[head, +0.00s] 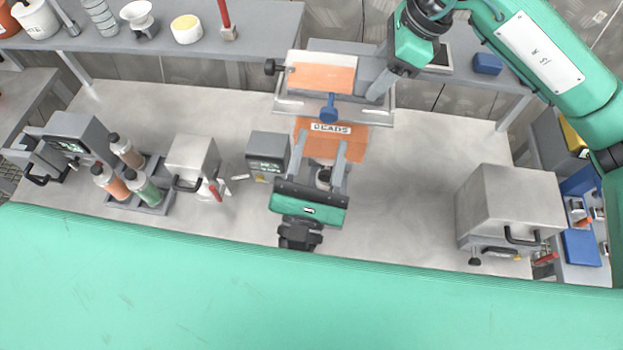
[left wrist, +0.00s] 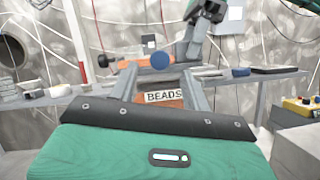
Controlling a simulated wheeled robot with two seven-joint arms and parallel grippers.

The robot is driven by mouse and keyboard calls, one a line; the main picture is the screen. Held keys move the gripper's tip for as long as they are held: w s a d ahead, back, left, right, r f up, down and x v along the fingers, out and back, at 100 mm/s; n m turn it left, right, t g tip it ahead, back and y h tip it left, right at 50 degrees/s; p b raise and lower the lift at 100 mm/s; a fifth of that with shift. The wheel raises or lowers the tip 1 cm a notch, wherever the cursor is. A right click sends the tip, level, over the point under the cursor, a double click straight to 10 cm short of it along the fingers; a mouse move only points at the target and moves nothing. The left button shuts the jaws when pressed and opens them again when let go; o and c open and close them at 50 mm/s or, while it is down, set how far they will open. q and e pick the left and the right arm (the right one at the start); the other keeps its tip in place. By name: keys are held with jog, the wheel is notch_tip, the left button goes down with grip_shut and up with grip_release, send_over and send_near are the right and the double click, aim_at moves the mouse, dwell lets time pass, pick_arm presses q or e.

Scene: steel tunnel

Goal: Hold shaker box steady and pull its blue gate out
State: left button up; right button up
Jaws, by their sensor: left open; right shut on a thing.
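The shaker box (head: 320,77) has an orange top and grey sides and sits at the back of the bench. Below it is an orange front with a BEADS label (head: 331,128). The blue gate's round knob (head: 328,106) sticks out toward me above the label; it also shows in the left wrist view (left wrist: 161,61). My left gripper (head: 322,142) is open in front of the box, its fingers apart, below the knob and not around it. My right gripper (head: 375,88) is shut on the box's grey right side; its exact contact is partly hidden.
A small grey device (head: 268,152) stands just left of my left gripper. A steel box (head: 508,208) stands at the right, a bottle rack (head: 150,200) at the left. The bench between the BEADS front and the steel box is clear. A shelf (head: 240,38) runs behind.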

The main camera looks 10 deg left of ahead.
pick_arm(q)
jog(key=v, duration=0.6)
jog(key=shift+s, duration=0.1)
dwell(0.4)
pick_arm(e)
jog(key=o, duration=1.2)
jog(key=shift+c, duration=0.2)
